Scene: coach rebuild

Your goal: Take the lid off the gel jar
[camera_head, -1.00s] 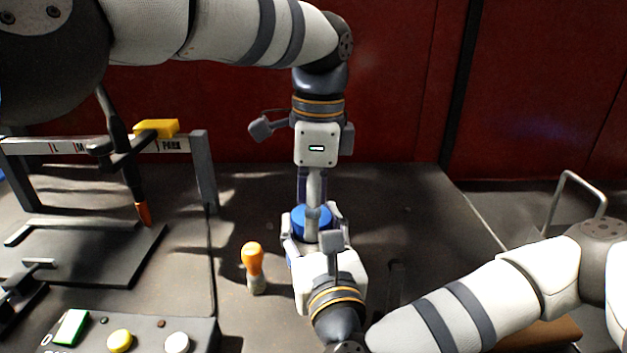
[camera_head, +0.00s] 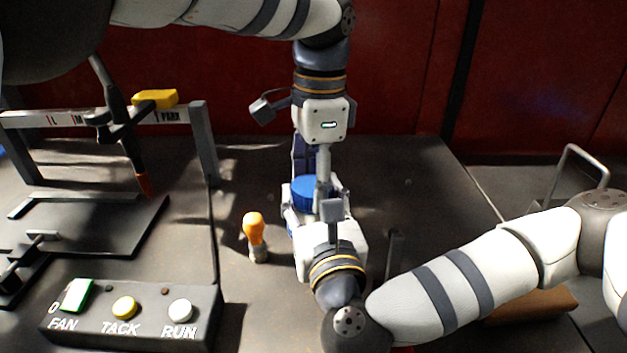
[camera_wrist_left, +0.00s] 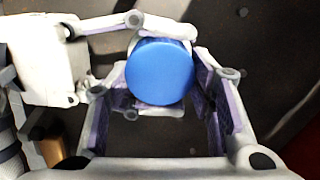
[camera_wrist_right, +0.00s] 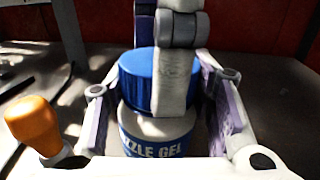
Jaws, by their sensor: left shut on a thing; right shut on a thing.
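My left gripper (camera_head: 319,188) reaches down from above and is shut on the lid, one finger on each side. My right gripper (camera_wrist_right: 160,130) comes from the front and is shut around the jar body below the lid. In the head view my grippers hide most of the jar.
An orange-topped stamp-like tool (camera_head: 254,235) stands left of the jar. A control box (camera_head: 130,318) with FAN, TACK and RUN buttons is at front left. Bench right of the jar is mostly clear.

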